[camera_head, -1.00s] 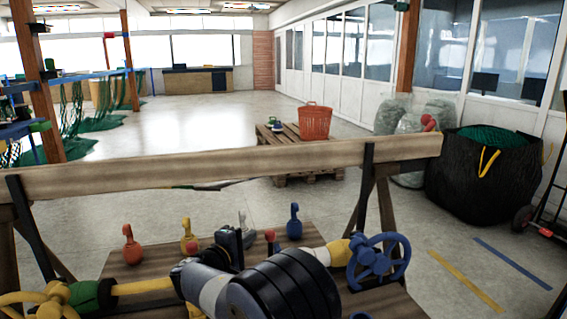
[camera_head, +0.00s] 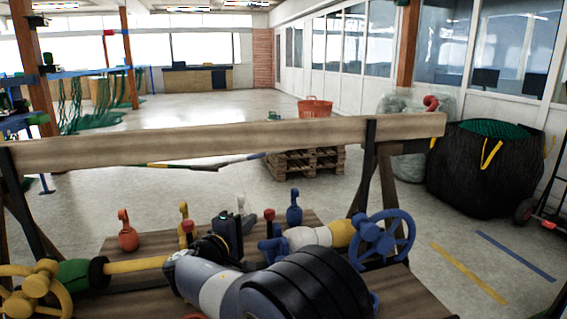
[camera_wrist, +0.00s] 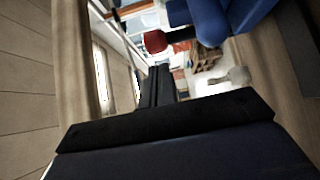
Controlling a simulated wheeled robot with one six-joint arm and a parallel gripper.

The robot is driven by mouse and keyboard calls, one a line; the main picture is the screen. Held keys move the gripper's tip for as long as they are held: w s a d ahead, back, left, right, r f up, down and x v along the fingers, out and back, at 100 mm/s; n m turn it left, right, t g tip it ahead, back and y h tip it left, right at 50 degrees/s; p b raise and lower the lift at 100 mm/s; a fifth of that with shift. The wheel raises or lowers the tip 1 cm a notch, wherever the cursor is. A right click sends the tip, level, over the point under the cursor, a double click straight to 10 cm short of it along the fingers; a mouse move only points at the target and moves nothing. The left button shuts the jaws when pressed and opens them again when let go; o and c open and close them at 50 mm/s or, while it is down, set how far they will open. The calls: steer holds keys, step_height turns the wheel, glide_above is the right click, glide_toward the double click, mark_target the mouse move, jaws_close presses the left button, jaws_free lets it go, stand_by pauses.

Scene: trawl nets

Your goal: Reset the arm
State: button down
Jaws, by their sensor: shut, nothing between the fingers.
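My gripper (camera_wrist: 158,85) shows in the wrist view as black fingers close together with nothing between them. In that view a red knob (camera_wrist: 155,42) and a blue part (camera_wrist: 210,22) lie beyond the fingers; I cannot tell the exact gap. In the head view my arm, with grey links and a black ribbed section, reaches low over the wooden bench (camera_head: 120,250). The fingers cannot be made out clearly there.
A wooden beam (camera_head: 230,142) on trestles crosses behind the bench. On the bench are an orange hook (camera_head: 127,234), a blue hook (camera_head: 294,210), a blue handwheel (camera_head: 382,240) and a yellow handwheel (camera_head: 35,285). A pallet (camera_head: 305,162), red basket (camera_head: 315,108) and black bag (camera_head: 480,172) stand behind.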

steer(key=w+p, duration=0.1)
steer(key=p, duration=0.3)
steer(key=w+n+g+p, duration=0.1)
steer(key=p, duration=0.3)
steer(key=w+a+g+p, duration=0.1)
steer(key=w+p, duration=0.1)
steer(key=p, duration=0.2)
steer(key=shift+r+n+y, duration=0.3)
steer(key=shift+n, duration=0.1)
steer(key=shift+p, duration=0.65)
